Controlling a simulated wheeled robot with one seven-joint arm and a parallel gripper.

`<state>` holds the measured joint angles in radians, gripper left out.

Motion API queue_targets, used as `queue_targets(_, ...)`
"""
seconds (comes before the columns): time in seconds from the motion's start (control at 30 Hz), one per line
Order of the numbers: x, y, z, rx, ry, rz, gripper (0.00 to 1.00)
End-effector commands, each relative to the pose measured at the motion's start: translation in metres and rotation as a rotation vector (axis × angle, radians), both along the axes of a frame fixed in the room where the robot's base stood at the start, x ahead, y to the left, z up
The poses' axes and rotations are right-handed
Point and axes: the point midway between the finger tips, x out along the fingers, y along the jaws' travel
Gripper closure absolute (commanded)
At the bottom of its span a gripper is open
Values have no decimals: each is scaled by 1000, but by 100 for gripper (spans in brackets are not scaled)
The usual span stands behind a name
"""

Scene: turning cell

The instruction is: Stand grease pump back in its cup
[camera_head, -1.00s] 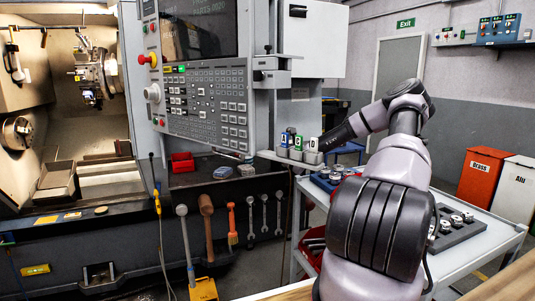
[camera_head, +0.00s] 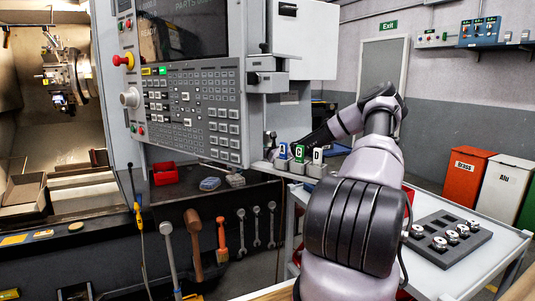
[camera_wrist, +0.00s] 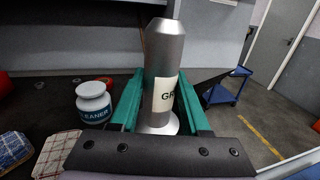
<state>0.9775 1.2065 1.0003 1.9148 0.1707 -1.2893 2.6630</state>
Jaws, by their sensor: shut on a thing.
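The grease pump (camera_wrist: 165,62) is a grey metal cylinder with a tapered top, a flared base and a pale label whose visible letters read "GR". It stands upright in the wrist view, between the green fingers of my gripper (camera_wrist: 158,100), which is shut on it. Its lower end is partly hidden by the gripper's dark front plate. I cannot make out an empty cup for it in the wrist view. In the head view my dark wrist reaches left behind several small grey holders (camera_head: 298,167) with coloured letter tags; the fingers and the pump cannot be made out clearly there.
A white cleaner jar (camera_wrist: 93,102) with a grey lid stands left of the gripper, near folded cloths (camera_wrist: 57,155). A red tray (camera_head: 165,174) sits on the machine's ledge. A white trolley (camera_head: 450,278) carries a dark insert holder (camera_head: 462,258). A blue cart (camera_wrist: 226,88) stands beyond.

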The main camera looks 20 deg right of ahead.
Motion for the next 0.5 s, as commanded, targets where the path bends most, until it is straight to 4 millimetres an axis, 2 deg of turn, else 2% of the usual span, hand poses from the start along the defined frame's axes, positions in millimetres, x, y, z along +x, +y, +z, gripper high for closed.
queue_targets(0.1, 0, 2, -19, 0, 1, 2, 100)
queue_targets(0.17, 0, 1, -24, 0, 0, 1, 100)
queue_targets(0.5, 0, 0, -28, 1, 0, 0, 100)
